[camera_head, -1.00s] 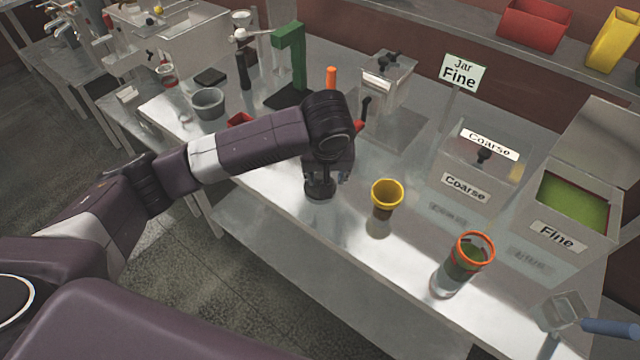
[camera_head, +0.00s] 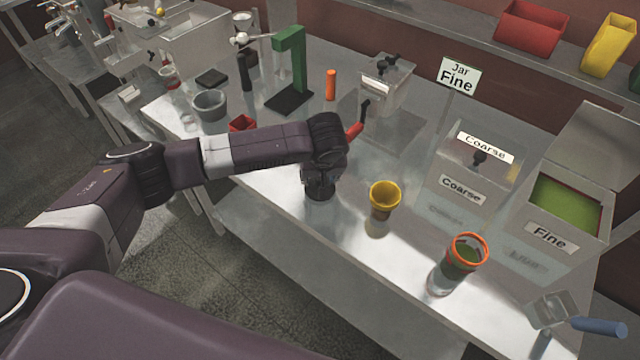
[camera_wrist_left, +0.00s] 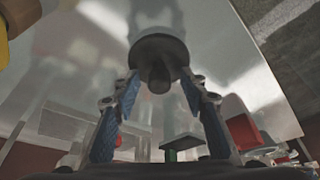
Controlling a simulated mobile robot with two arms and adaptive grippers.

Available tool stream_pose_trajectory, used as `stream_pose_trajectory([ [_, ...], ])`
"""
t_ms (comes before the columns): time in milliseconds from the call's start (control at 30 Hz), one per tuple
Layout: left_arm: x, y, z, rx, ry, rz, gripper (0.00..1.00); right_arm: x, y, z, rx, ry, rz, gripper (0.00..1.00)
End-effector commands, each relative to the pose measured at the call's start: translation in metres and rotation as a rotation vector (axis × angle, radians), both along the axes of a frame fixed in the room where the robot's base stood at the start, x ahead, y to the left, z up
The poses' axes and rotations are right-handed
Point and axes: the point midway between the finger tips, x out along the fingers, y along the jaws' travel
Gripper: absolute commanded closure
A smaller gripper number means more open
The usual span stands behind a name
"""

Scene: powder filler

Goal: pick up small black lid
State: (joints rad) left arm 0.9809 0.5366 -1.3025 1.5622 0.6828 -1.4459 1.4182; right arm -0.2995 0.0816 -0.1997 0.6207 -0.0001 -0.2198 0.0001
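The small black lid (camera_head: 319,194) lies on the metal table, and my left gripper (camera_head: 321,178) is right above it, hiding its top in the head view. In the left wrist view the round dark lid (camera_wrist_left: 152,46) has a knob pointing toward the camera. The fingers of my left gripper (camera_wrist_left: 158,87) stand open on both sides of the knob, with a gap between the blue pads and the knob. My right gripper is in neither view.
A yellow cup (camera_head: 384,202) stands just right of the lid. A jar with an orange rim (camera_head: 462,262) stands farther right. The Coarse box (camera_head: 455,187) and Fine box (camera_head: 552,228) are behind. A green stand (camera_head: 290,75) and grey bowl (camera_head: 209,105) are at the back left.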

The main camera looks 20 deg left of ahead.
Motion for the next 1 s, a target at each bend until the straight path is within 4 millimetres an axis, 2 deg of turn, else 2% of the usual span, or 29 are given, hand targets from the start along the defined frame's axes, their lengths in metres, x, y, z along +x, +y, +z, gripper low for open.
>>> stream_pose_trajectory([
  [100, 0.000, 0.000, 0.000, 0.000, 0.000, 0.000, 0.62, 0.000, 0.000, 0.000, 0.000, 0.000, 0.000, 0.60],
  [433, 0.000, 0.000, 0.000, -0.001, 0.000, 0.000, 0.97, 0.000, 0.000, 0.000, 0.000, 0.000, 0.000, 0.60],
  [767, 0.000, -0.001, 0.004, -0.001, -0.002, -0.001, 0.98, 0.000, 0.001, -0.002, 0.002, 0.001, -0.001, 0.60],
  [867, 0.001, -0.001, 0.011, -0.001, -0.003, 0.000, 0.98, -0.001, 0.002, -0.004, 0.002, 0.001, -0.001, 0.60],
  [1000, 0.001, -0.001, 0.032, -0.003, -0.004, -0.002, 0.98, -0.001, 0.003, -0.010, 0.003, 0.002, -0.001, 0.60],
])
